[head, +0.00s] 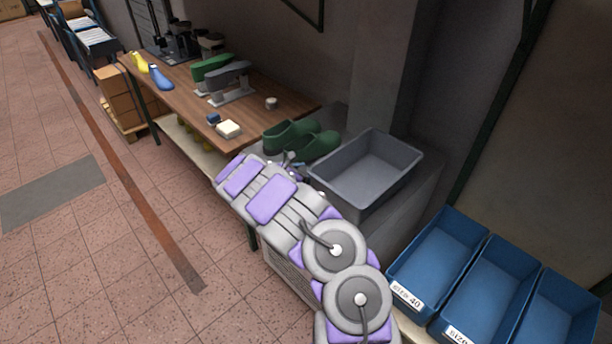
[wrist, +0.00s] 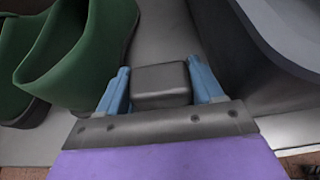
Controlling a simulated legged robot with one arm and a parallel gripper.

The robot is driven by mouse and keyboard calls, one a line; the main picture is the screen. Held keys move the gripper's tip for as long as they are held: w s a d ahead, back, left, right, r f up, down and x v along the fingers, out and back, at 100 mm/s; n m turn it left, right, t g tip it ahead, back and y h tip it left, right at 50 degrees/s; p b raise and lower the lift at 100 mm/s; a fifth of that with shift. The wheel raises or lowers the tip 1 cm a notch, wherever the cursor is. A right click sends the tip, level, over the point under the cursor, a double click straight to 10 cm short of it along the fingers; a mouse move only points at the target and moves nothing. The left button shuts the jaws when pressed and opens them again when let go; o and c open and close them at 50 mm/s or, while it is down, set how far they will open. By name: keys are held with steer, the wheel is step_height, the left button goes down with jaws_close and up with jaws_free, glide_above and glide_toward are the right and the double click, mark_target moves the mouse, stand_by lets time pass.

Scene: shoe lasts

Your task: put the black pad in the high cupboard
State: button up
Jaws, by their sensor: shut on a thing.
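The black pad (wrist: 161,86) is a small dark block with rounded edges. It sits between the two blue fingers of my gripper (wrist: 164,76) in the wrist view, and the gripper is shut on it. In the head view my gripper (head: 289,160) is between the green clogs and the grey bin, low over the grey surface. The pad cannot be made out there. I see no high cupboard in either view.
Green clogs (head: 302,139) lie close on the left, and a grey bin (head: 367,172) stands close on the right. A wooden bench (head: 185,93) holds shoe lasts and small blocks. Blue bins (head: 440,254) stand at lower right. Tiled floor is open at left.

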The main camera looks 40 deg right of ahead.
mark_target(306, 170)
steer(key=c, duration=0.3)
steer(key=shift+r, duration=0.1)
step_height(306, 170, up, 18)
steer(key=p, duration=0.4)
stand_by(0.3)
